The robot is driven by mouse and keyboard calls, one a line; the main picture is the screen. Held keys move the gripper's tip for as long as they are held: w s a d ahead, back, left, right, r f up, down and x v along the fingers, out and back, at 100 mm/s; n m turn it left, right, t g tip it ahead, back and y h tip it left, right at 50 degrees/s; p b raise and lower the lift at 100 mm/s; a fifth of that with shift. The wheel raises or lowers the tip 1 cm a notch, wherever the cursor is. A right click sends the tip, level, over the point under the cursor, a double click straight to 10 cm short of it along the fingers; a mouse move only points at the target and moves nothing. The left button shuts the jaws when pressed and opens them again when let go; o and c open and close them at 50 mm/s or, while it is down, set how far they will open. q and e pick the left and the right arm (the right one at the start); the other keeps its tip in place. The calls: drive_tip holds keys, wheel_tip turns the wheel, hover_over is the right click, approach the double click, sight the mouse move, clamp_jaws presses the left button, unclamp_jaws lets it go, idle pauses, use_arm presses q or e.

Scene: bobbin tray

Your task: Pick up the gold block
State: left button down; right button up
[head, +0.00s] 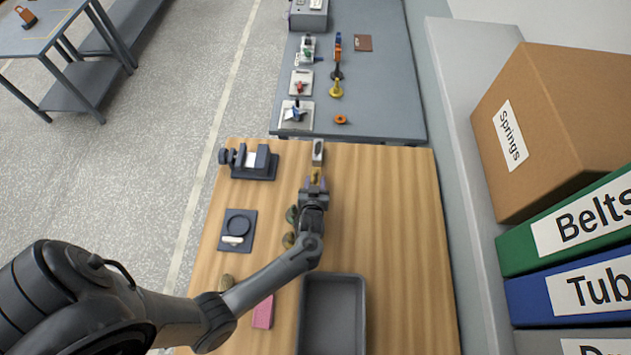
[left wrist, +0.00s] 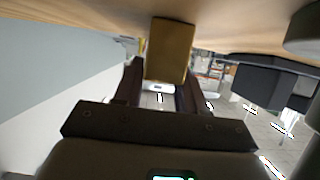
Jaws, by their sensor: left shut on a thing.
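The gold block (left wrist: 170,50) stands between the two dark fingers of my left gripper (left wrist: 160,85) in the left wrist view, close to the wooden surface. In the head view my left gripper (head: 314,184) is over the far middle part of the wooden table, and a small part of the gold block (head: 315,174) shows at its fingertips. The gripper is shut on the block. Whether the block touches the table is hard to tell. My right gripper is not in view.
A grey-topped block (head: 318,150) stands just beyond the gripper. A dark vise (head: 255,162) and a dark plate with a round ring (head: 237,230) lie to the left. A grey tray (head: 360,318) and a pink block (head: 263,312) are nearer. The table's right side is clear.

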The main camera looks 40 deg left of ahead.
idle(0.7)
use_arm(q)
drive_tip(key=shift+w+r, duration=0.15)
drive_tip(key=shift+r, duration=0.1)
